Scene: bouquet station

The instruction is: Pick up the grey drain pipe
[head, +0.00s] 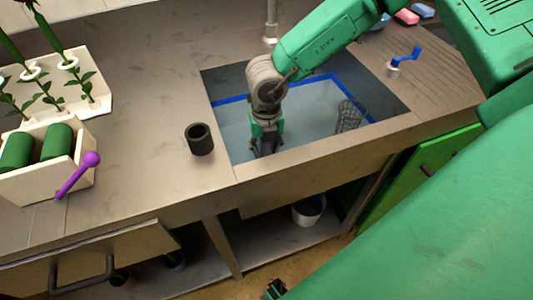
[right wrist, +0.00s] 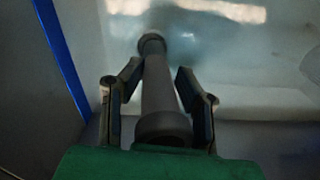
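The grey drain pipe (right wrist: 160,85) shows in the right wrist view, inside the sink. It runs away from the camera between my fingers, with its wide round near end close to my palm. My right gripper (right wrist: 160,72) is open, one finger on each side of the pipe, with narrow gaps showing. In the head view my right gripper (head: 266,146) points down into the sink basin (head: 305,125) near its front left. There the pipe is hidden or too dark to tell from the gripper.
A dark cup (head: 200,139) stands on the counter just left of the sink. A wire basket (head: 349,116) is in the sink's right part. A cream box (head: 80,178) with green cylinders and a purple-knobbed handle (head: 91,159) is at left. A blue-handled valve (head: 406,57) is behind right.

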